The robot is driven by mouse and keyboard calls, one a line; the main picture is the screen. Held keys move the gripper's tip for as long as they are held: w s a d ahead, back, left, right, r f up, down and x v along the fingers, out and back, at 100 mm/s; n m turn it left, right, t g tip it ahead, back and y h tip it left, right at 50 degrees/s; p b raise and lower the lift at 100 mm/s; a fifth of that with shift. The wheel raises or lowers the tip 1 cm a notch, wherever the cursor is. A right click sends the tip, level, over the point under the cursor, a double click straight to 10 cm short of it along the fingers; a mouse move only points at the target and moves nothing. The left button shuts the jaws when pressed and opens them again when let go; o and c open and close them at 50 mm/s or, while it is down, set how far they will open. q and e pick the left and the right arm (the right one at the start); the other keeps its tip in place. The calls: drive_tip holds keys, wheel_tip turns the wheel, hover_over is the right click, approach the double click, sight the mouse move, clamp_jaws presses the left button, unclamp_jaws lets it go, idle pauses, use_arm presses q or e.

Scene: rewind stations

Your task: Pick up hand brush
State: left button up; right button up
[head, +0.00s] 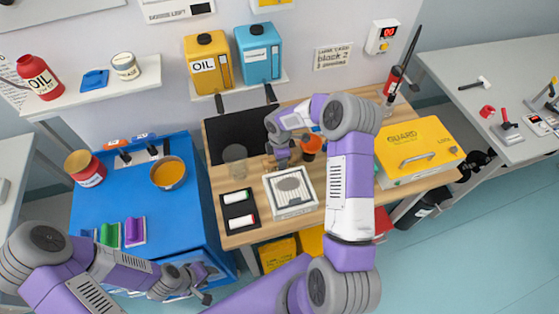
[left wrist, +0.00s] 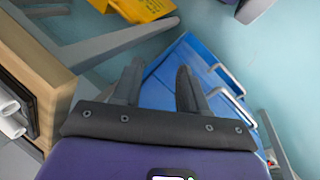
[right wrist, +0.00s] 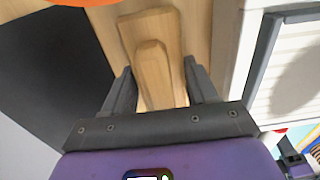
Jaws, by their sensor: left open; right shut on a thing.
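The hand brush (right wrist: 150,35) shows in the right wrist view as a pale wooden block with a raised wooden grip. My right gripper (right wrist: 158,85) is shut on the brush's grip, one finger on each side. Any bristles are hidden underneath. In the head view my right gripper (head: 281,158) is over the wooden bench, between the black mat and the white framed filter, and my arm hides most of the brush. My left gripper (head: 209,284) is open and empty in front of the blue cart. Its spread fingers also show in the left wrist view (left wrist: 157,85).
The wooden bench also holds a clear cup (head: 235,160), a filter box (head: 291,192), a black tray with two markers (head: 238,210) and a yellow case (head: 417,147). An orange cup (head: 311,145) stands close by my right gripper. The blue cart (head: 128,190) holds a metal bowl (head: 168,173).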

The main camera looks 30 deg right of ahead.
wheel_tip(320, 180, up, 28)
drive_tip(key=p, duration=0.2)
idle(0.5)
